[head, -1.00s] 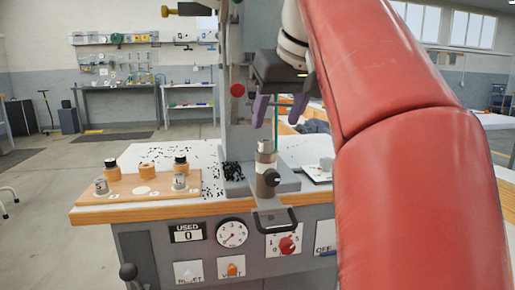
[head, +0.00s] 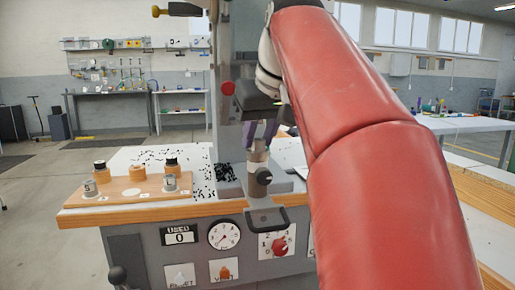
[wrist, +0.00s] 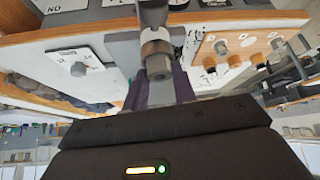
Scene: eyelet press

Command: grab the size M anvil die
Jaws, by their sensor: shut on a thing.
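The anvil die (head: 258,146) is a small grey cylinder standing upright in the post at the front of the press. It also shows in the wrist view as a grey blunt end (wrist: 159,66) below a brownish band. I cannot read a size mark on it. My gripper (head: 260,136) comes down from above, its purple fingers on both sides of the die's top. In the wrist view the fingers of my gripper (wrist: 160,78) are shut on the die, one on each side. The die's lower part is hidden in the post.
The press column (head: 227,90) stands just behind my gripper. A black side knob (head: 264,176) sticks out from the post. A wooden board (head: 130,186) at the left holds several dies and black-topped pieces. Dark small bits lie in a heap (head: 226,172) beside the post.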

